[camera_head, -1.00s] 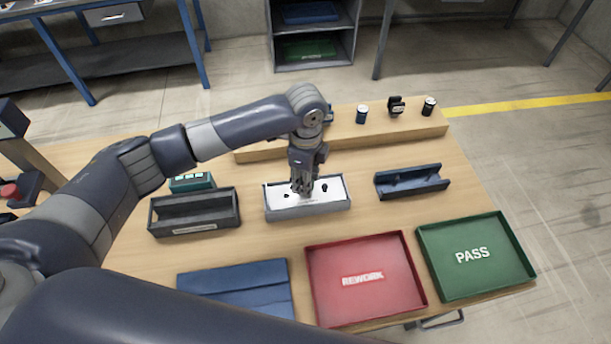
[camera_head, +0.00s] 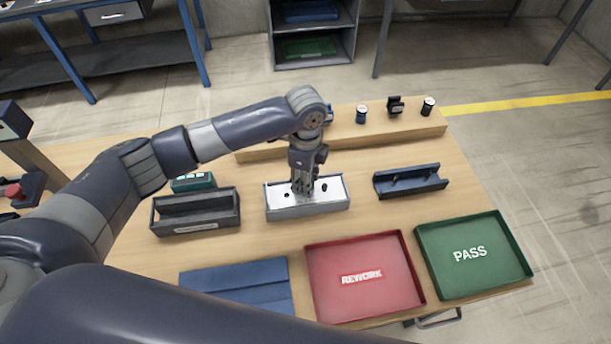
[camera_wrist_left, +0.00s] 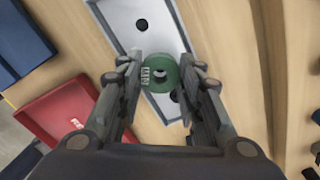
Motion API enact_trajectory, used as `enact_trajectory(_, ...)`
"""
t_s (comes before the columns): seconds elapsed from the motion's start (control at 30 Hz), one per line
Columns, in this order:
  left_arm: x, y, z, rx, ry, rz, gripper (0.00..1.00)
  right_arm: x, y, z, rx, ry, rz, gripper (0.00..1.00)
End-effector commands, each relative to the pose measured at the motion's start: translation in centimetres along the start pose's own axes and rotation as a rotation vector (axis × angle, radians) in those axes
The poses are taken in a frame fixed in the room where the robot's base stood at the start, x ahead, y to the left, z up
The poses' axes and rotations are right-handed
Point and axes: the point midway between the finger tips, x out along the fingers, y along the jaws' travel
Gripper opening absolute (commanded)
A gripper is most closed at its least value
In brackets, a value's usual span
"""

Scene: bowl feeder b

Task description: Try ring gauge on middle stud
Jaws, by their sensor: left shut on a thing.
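A grey fixture with a white top (camera_head: 335,189) stands at the middle of the table, with a dark stud showing on either side of my gripper. My left gripper (camera_head: 303,190) points down over the fixture's middle. In the left wrist view its fingers (camera_wrist_left: 163,74) are shut on a green ring gauge (camera_wrist_left: 158,86) with white marking. The ring lies between the two dark studs, and a small pale spot shows in its hole. I cannot tell whether the ring is around the middle stud or above it. In the head view the fingers hide the ring. My right gripper is not in view.
A dark grey bin (camera_head: 170,220) stands left of the fixture, a blue cradle (camera_head: 411,190) right. In front are a blue mat (camera_head: 235,282), a red REWORK tray (camera_head: 330,258) and a green PASS tray (camera_head: 500,272). A wooden ledge (camera_head: 390,128) behind holds several small parts.

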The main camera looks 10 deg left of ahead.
Motion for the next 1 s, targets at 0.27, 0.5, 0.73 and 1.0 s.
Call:
enact_trajectory(0.27, 0.0, 0.0, 0.0, 0.000, 0.000, -0.001, 0.10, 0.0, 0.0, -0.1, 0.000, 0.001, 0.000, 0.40)
enact_trajectory(0.5, 0.3, 0.0, 0.0, 0.000, 0.000, -0.001, 0.10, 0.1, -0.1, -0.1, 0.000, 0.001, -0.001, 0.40)
enact_trajectory(0.73, 0.6, 0.0, 0.0, 0.000, 0.000, -0.001, 0.10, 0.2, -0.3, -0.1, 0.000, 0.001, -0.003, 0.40)
enact_trajectory(1.0, 1.0, 0.0, 0.0, 0.000, 0.000, -0.001, 0.10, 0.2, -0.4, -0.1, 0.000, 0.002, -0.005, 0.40)
